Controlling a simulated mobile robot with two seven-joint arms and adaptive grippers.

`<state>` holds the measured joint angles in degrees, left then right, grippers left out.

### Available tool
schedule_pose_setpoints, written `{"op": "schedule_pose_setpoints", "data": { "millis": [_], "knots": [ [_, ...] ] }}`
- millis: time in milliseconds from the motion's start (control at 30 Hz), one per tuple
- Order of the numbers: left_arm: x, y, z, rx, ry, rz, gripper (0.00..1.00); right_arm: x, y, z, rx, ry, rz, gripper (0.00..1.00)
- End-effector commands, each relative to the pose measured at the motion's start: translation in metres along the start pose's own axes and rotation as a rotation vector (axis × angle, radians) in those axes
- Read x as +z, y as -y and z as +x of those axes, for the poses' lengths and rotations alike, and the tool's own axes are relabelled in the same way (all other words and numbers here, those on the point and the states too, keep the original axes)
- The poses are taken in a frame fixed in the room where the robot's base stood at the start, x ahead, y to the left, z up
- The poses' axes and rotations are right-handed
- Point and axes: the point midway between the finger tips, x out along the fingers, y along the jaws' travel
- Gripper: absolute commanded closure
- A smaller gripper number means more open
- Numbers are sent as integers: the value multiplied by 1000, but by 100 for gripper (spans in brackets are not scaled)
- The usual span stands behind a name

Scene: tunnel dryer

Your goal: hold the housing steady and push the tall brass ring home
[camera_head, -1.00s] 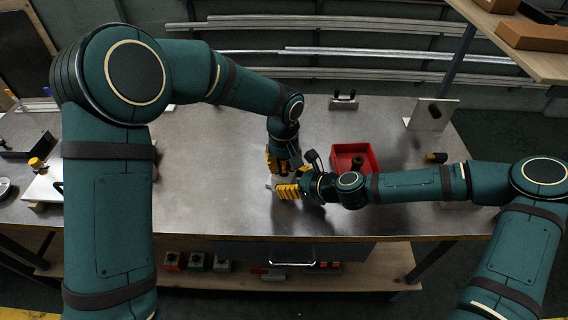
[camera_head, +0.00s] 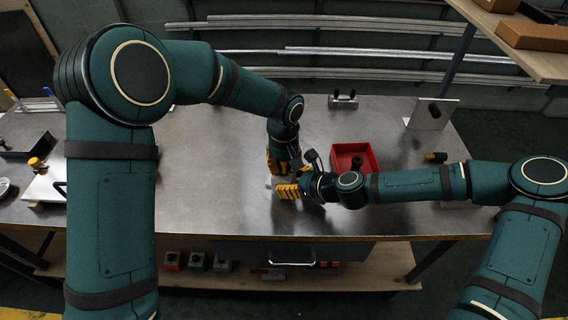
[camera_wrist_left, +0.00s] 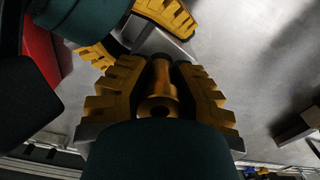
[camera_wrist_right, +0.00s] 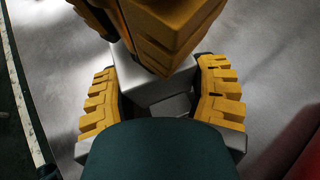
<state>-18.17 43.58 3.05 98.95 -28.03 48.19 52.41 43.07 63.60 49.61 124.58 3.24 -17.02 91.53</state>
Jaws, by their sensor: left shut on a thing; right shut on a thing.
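The tall brass ring (camera_wrist_left: 160,88) is a gold-coloured hollow cylinder in the left wrist view. My left gripper (camera_head: 281,166) is shut on it, with a yellow finger on either side. The housing (camera_wrist_right: 158,88) is a grey metal block in the right wrist view. My right gripper (camera_head: 286,190) is shut on it from the right, just above or at the bench top. The housing also shows beyond the ring in the left wrist view (camera_wrist_left: 163,42). The ring's lower end and its seat in the housing are hidden by the fingers.
A red bin (camera_head: 375,165) with dark parts stands close behind my right wrist. A grey upright plate (camera_head: 430,115) and a small black-and-yellow item (camera_head: 436,157) are to the right. A white board (camera_head: 42,188) lies far left. The bench (camera_head: 205,170) is clear between.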

Motion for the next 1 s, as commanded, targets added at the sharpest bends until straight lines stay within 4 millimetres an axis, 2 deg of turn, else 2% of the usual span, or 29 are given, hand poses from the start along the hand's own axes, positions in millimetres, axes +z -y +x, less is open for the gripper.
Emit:
{"op": "schedule_pose_setpoints", "data": {
  "millis": [500,533,600,867,1000],
  "knots": [
    [0,0,12,0,0,1,100,0,0,0,0,1,-1,69],
    [0,0,11,0,-1,0,67,0,0,0,0,1,-1,69],
    [0,0,11,0,-1,0,49,0,0,0,0,1,-1,68],
    [0,0,11,0,0,0,49,0,0,0,0,1,-1,69],
    [0,0,5,0,-1,0,49,0,0,0,0,1,-1,69]
  ]
}}
